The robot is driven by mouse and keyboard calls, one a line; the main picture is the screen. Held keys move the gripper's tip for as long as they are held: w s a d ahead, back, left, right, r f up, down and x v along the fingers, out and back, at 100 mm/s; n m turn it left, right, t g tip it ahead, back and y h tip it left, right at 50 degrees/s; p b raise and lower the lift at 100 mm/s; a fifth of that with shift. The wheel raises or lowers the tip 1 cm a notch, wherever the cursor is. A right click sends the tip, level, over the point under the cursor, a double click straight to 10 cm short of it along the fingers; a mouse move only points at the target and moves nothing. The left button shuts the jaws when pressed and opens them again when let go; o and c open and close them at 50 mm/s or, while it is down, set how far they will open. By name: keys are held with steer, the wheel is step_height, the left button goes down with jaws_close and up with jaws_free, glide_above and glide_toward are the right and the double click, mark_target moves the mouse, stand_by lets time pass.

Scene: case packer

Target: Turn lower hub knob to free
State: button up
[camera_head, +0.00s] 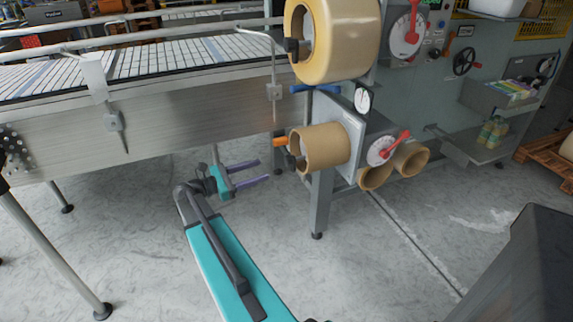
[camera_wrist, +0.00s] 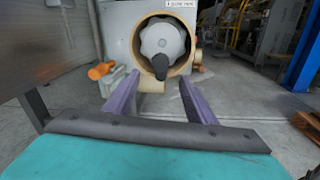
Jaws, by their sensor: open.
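The lower hub shows in the wrist view as a pale grey lobed disc (camera_wrist: 163,39) inside a brown cardboard core (camera_head: 328,146). A dark knob (camera_wrist: 160,65) sticks out from the hub's lower front; in the head view the dark knob (camera_head: 291,159) shows at the core's left end. An orange handle (camera_head: 279,141) is close beside it; it also shows in the wrist view (camera_wrist: 101,70). My gripper (camera_head: 264,170) is open and empty, left of the hub, its two purple fingers pointing at it. In the wrist view the fingers (camera_wrist: 159,80) lie either side of the knob, apart from it.
A large tape roll (camera_head: 345,40) hangs above the lower hub. The conveyor's metal side (camera_head: 170,125) runs left, above my gripper. A frame leg (camera_head: 319,205) stands below the hub. Dials with red pointers (camera_head: 381,150) and loose cores (camera_head: 410,158) are right. The floor below is clear.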

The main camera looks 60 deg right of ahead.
mark_target(286, 162)
steer(key=p+x, duration=0.1)
steer(key=x, duration=1.2)
steer(key=shift+d+p, duration=0.15)
steer(key=shift+p, duration=0.2)
steer(key=shift+c, duration=0.2)
